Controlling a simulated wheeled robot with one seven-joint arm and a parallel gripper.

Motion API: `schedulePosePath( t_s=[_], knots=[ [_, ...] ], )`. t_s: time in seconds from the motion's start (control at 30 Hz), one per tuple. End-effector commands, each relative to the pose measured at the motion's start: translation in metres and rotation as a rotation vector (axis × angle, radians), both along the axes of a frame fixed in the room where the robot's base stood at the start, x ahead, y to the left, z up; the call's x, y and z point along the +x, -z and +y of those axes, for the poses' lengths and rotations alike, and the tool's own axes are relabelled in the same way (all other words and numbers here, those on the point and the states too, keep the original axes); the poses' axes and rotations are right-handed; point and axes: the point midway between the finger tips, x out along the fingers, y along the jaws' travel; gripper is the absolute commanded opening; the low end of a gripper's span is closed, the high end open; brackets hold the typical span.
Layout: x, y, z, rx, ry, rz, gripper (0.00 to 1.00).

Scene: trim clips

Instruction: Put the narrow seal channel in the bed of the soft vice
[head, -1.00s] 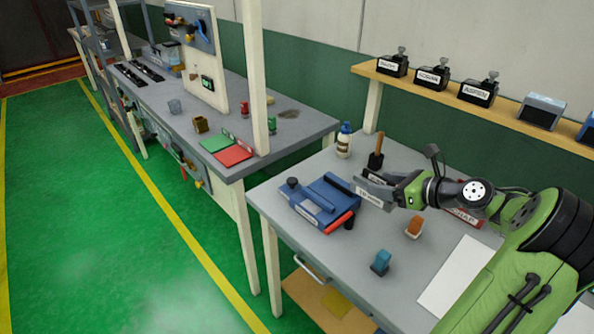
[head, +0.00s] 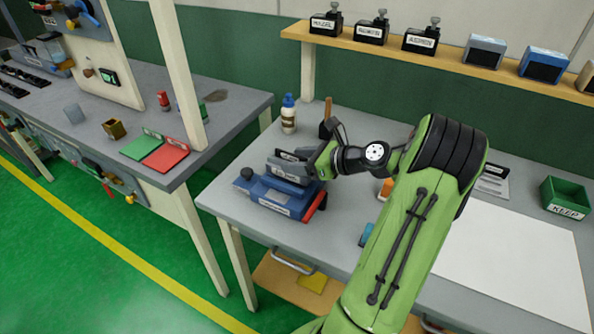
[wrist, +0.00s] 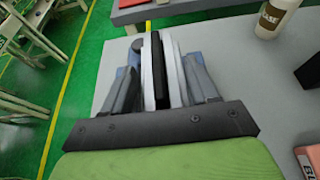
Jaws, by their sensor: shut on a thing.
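In the wrist view the strip stands on edge between the two pale fingers (wrist: 161,62), pointing away from the wrist. The vice has a dark knob at its left end and a red handle at its right. My gripper hides much of the vice bed, and I cannot tell whether the strip touches it.
A white bottle with a blue cap (head: 288,114) stands behind the vice. An orange block (head: 386,188) and a blue block (head: 366,235) lie to the right, partly behind my arm. A white sheet (head: 520,260) and a green bin (head: 566,198) are farther right. A shelf (head: 460,66) runs above.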

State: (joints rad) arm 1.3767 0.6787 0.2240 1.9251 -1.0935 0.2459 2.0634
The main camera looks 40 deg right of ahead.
Motion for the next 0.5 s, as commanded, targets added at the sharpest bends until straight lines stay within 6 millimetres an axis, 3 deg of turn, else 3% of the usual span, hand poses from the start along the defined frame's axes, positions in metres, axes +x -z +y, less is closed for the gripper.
schedulePosePath(
  t_s=[0.03,0.07,0.37,0.4,0.5],
  knots=[
    [0.0000,0.0153,0.0003,0.005,0.000,0.001,0.24],
    [0.0000,0.0186,0.0004,0.003,-0.001,0.001,0.24],
    [-0.0001,0.0182,0.0001,0.001,-0.001,0.000,0.24],
    [-0.0002,0.0192,0.0000,0.001,-0.001,0.001,0.60],
    [-0.0002,0.0190,-0.0001,0.001,0.000,0.001,0.76]
  ],
)
